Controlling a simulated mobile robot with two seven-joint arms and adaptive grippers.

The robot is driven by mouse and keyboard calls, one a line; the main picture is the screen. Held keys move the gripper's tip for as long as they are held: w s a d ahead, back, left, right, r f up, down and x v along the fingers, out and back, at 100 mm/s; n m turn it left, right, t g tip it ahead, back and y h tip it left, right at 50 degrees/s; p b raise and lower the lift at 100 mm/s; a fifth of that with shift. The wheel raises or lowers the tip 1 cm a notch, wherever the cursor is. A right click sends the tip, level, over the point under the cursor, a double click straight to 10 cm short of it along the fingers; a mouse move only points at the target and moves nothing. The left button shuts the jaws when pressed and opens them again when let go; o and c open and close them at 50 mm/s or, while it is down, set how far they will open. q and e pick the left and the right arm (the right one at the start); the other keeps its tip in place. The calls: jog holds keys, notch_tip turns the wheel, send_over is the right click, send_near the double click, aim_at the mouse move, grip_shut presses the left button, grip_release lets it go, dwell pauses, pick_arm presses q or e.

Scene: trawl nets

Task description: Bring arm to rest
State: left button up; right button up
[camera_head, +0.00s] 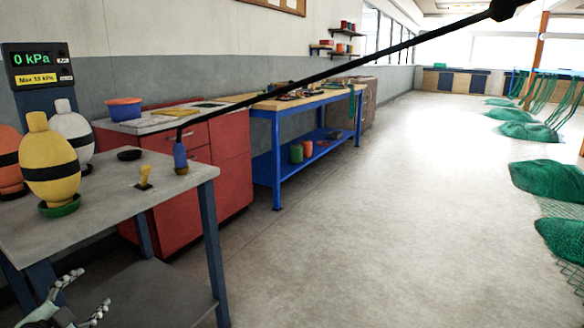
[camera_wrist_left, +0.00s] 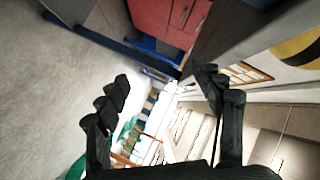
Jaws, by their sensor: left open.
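My left gripper (camera_head: 78,298) is at the lower left of the head view, in front of the near edge of a grey table. Its fingers are spread apart, with nothing between them. The left wrist view also shows the two dark fingers (camera_wrist_left: 165,100) wide apart and empty, with the room tilted behind them. My right gripper is not in the head view.
The grey table (camera_head: 100,215) holds a yellow float (camera_head: 50,170) with a black band, a white float (camera_head: 72,135), and a blue-handled item (camera_head: 180,158) on a black hose. A pressure display (camera_head: 38,62) reads 0 kPa. Open floor (camera_head: 400,210) lies right; green nets (camera_head: 545,180) beyond.

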pick_arm(q)
jog(key=s+d+f+n+g+y, duration=0.1)
jog(key=s+d+f+n+g, duration=0.15)
jog(key=f, duration=0.35)
jog(key=s+d+f+n+g+y, duration=0.1)
jog(key=s+f+n, duration=0.1)
jog(key=s+f, duration=0.3)
jog(key=s+d+f+n+g+h, duration=0.2)
jog(key=s+d+f+g, duration=0.6)
jog(key=s+d+f, duration=0.9)
jog(key=shift+s+d+f+n+g+h, duration=0.15)
jog(key=shift+s+f+n+g+h, duration=0.2)
jog(key=shift+s+n, duration=0.4)
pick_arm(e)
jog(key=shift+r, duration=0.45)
